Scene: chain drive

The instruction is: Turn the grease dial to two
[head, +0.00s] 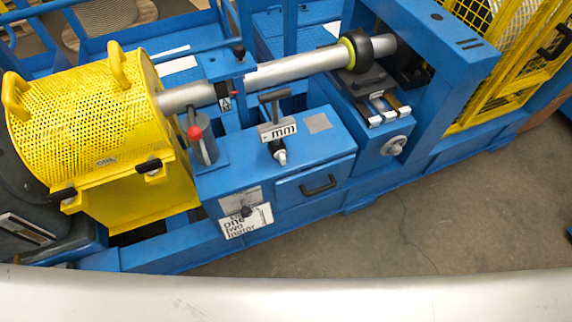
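A small dark knob (246,211) sits on the front of the blue machine base, in front of a white label plate (248,224). The plate carries printed words, among them "one" and "two"; the rest is too small to read surely. This looks like the grease dial, but I cannot tell which mark it points to. A grey plate (239,198) is just above it. Neither of my grippers is in view.
A yellow mesh guard (87,125) with handles stands left, beside a red-topped lever (197,138). A T-handle (274,110) rises above the blue cabinet, whose drawer (316,181) is shut. A steel shaft (290,68) runs behind. Concrete floor (440,210) is clear at right.

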